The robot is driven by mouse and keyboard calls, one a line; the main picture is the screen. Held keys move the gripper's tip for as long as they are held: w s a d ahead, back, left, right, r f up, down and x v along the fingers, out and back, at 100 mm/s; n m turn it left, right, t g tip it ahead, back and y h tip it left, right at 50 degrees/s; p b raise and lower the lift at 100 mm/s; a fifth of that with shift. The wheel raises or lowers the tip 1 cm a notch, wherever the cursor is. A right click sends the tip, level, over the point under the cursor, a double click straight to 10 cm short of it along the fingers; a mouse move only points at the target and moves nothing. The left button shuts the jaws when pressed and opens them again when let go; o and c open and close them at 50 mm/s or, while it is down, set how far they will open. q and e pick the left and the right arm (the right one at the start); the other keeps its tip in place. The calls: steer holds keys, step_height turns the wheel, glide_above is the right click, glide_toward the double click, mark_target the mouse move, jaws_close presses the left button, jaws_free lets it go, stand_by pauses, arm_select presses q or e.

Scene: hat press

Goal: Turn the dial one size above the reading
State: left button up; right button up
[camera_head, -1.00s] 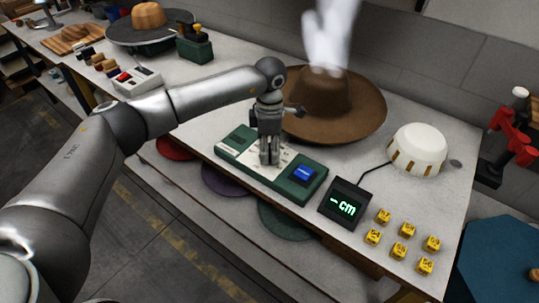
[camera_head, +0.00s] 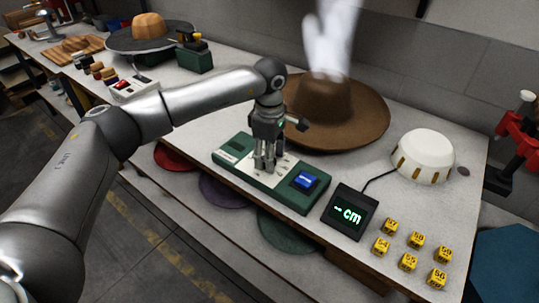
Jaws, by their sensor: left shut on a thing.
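The green box (camera_head: 230,166) with a pale top plate lies on the white bench, a blue button (camera_head: 305,180) at its right end. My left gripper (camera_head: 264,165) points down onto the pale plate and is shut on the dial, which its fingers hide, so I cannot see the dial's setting. The black display (camera_head: 348,212) right of the box shows dashes and "cm" in green, with no number I can read. My right gripper is not in view.
A brown hat (camera_head: 335,110) stands close behind the box, with white steam above it. A white domed device (camera_head: 423,156) is cabled to the display. Several yellow numbered cubes (camera_head: 409,262) lie at the front right. Coloured discs (camera_head: 287,230) lie below the bench edge.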

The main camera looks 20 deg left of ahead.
arm_select(q)
steer(key=o, duration=1)
steer(key=shift+r, duration=0.1)
step_height(320, 180, up, 12)
steer(key=shift+f, duration=0.1)
